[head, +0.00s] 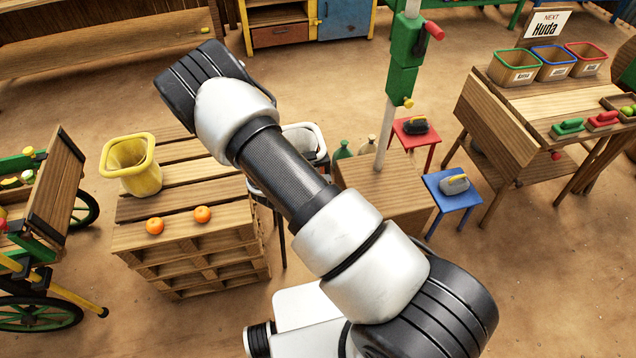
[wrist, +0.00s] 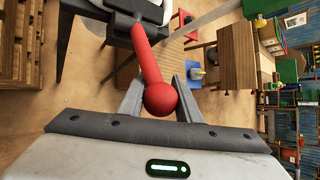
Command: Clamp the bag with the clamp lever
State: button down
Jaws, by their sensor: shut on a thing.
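The red clamp lever (wrist: 150,58) with a round ball knob shows in the wrist view, rising from a dark grey block (wrist: 122,24). My gripper (wrist: 157,80) has its two fingers on either side of the lever, near the ball, and is shut on it. A white-rimmed thing (head: 308,128) with dark parts shows in the head view, partly behind my arm; I cannot tell whether it is the bag. My gripper and the lever are hidden in the head view.
A pallet stack (head: 190,238) holds a yellow bucket (head: 132,165) and two oranges (head: 202,214). A green post fixture (head: 402,70) stands on a wooden box (head: 385,200). Red (head: 416,137) and blue (head: 453,198) stools and a wooden stall table (head: 530,100) are at right.

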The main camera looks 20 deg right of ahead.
jog(key=shift+w+r, duration=0.3)
jog(key=shift+r, duration=0.35)
jog(key=shift+w+r, duration=0.3)
jog(key=shift+r, duration=0.3)
jog(key=shift+w, duration=0.1)
jog(key=c, duration=1.3)
grip_release()
jog(key=p+v, duration=0.1)
jog(key=v, duration=1.6)
jog(key=shift+s, duration=0.3)
jog(key=shift+r, duration=0.1)
